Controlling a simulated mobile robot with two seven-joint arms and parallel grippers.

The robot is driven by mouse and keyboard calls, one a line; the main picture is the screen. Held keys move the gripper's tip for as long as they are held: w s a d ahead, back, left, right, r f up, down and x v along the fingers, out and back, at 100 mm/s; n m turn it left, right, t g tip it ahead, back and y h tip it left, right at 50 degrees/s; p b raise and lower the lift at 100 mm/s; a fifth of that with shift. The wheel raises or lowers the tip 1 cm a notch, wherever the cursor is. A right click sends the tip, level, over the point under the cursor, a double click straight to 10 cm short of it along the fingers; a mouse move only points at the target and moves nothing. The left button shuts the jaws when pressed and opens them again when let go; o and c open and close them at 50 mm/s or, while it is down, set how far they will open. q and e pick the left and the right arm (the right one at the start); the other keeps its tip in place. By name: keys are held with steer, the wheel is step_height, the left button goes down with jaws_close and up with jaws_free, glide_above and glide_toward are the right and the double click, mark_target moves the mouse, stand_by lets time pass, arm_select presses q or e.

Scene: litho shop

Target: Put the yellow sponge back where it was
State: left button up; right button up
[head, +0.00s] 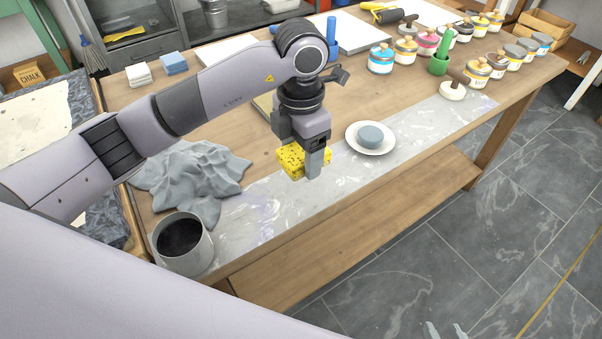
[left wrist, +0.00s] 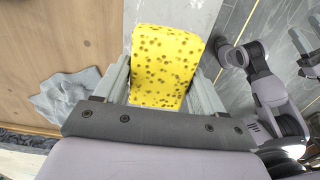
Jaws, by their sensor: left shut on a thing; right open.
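The yellow sponge (head: 296,158), speckled with dark holes, is held by my left gripper (head: 315,165) above the front part of the workbench. In the left wrist view the sponge (left wrist: 165,68) sits between the two fingers of my left gripper (left wrist: 165,85), which is shut on it. The sponge looks raised off the bench; the exact gap is hard to tell. Only the fingertips of my right gripper (head: 445,331) show at the bottom edge of the head view, apart from each other, over the floor and away from the bench.
A white saucer (head: 387,144) with a grey-blue round piece (head: 370,136) stands right of the sponge. A crumpled grey cloth (head: 190,178) and a bucket of dark liquid (head: 206,253) are at left. White and blue blocks (head: 174,64) lie behind. Ink jars (head: 381,60) stand at back right.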

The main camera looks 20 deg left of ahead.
mark_target(301, 185)
arm_select(q)
steer(key=shift+f, duration=3)
steer(key=shift+f, duration=0.1)
steer(key=shift+f+b, duration=0.15)
steer(key=shift+b, duration=0.2)
steer(key=o, duration=0.9)
steer(key=shift+o, duration=0.2)
steer(key=shift+r, duration=0.2)
